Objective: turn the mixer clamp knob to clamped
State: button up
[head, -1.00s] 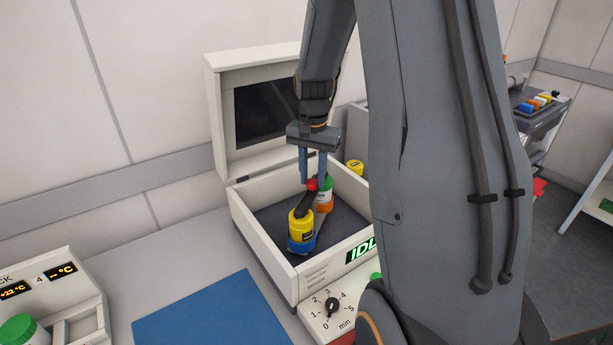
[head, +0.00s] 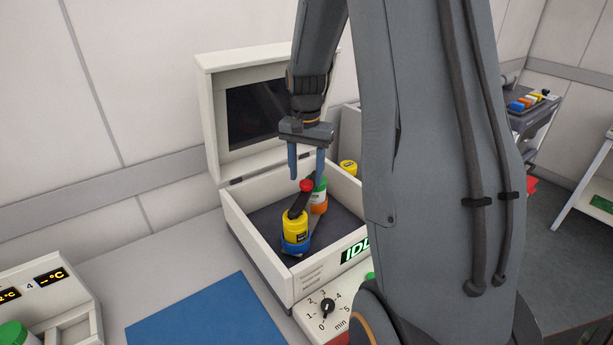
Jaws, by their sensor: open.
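The mixer (head: 228,218) is a white box with its lid (head: 206,120) standing open. Inside it a dark clamp bar (head: 298,205) with a red knob (head: 306,186) lies across two jars. One jar is yellow with a blue base (head: 296,228); the other is green and orange (head: 319,198), partly hidden by the bar and knob. My gripper (head: 307,178) points down over the mixer with its blue fingers apart. The fingertips are at about the knob's height in the picture, one on each side. I cannot tell whether they touch it.
A yellow-capped jar (head: 348,168) stands by the mixer's far right side. A blue mat (head: 205,315) lies in front, and a white temperature unit (head: 60,305) stands at the left. My arm hides the mixer's right side.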

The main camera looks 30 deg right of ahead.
aim_at(306, 182)
notch_tip(306, 182, up, 7)
jog(key=b, duration=0.1)
jog(key=shift+f+b, duration=0.15)
jog(key=shift+b, duration=0.15)
jog(key=s+a+f+n, duration=0.3)
jog(key=s+a, duration=0.2)
jog(key=s+a+f+n+t+b, duration=0.1)
jog(key=s+a+f+n, duration=0.2)
jog(key=s+a+n, duration=0.1)
jog(key=s+a+f+n, duration=0.3)
jog(key=s+a, duration=0.3)
jog(key=a, duration=0.1)
jog(key=shift+s+f, duration=0.1)
jog(key=shift+s, duration=0.1)
jog(key=shift+c, duration=0.5)
